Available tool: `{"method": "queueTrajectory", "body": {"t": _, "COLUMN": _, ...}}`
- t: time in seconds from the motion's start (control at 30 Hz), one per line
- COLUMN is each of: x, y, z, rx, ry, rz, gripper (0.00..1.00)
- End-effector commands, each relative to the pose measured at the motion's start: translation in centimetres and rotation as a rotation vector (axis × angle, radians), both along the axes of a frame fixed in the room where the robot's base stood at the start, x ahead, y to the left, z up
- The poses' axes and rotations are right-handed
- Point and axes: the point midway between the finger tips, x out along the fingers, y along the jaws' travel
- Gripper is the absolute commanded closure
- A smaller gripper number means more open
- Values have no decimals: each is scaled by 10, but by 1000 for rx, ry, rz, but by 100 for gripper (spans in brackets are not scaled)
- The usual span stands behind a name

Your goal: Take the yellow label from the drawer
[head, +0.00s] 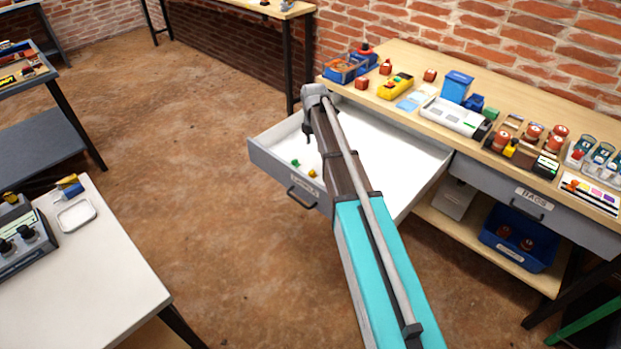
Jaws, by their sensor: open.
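The drawer (398,147) stands pulled out from the wooden workbench, its white inside in view and a dark handle on its front. A small yellow piece (312,173), which may be the yellow label, lies on the drawer floor close to the front panel. A small green piece (295,162) lies to its left. My gripper (308,139) is over the drawer's front left part, behind the two pieces in the picture. It is open, and nothing shows between its fingers. My arm crosses the drawer and hides part of its floor and front.
The workbench top (390,62) holds a yellow tool, red parts, a blue box (456,86) and a white device. A shut drawer (535,200) and a blue bin (520,238) are at right. A white table (95,275) stands at lower left; open floor lies between.

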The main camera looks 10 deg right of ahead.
Motion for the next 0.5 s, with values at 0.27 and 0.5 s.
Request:
{"method": "queueTrajectory", "body": {"t": 0.27, "x": 8, "y": 0, "z": -3, "rx": 0, "ry": 0, "rz": 67, "gripper": 37}}
{"method": "queueTrajectory", "body": {"t": 0.5, "x": 8, "y": 0, "z": -3, "rx": 0, "ry": 0, "rz": 65, "gripper": 37}}
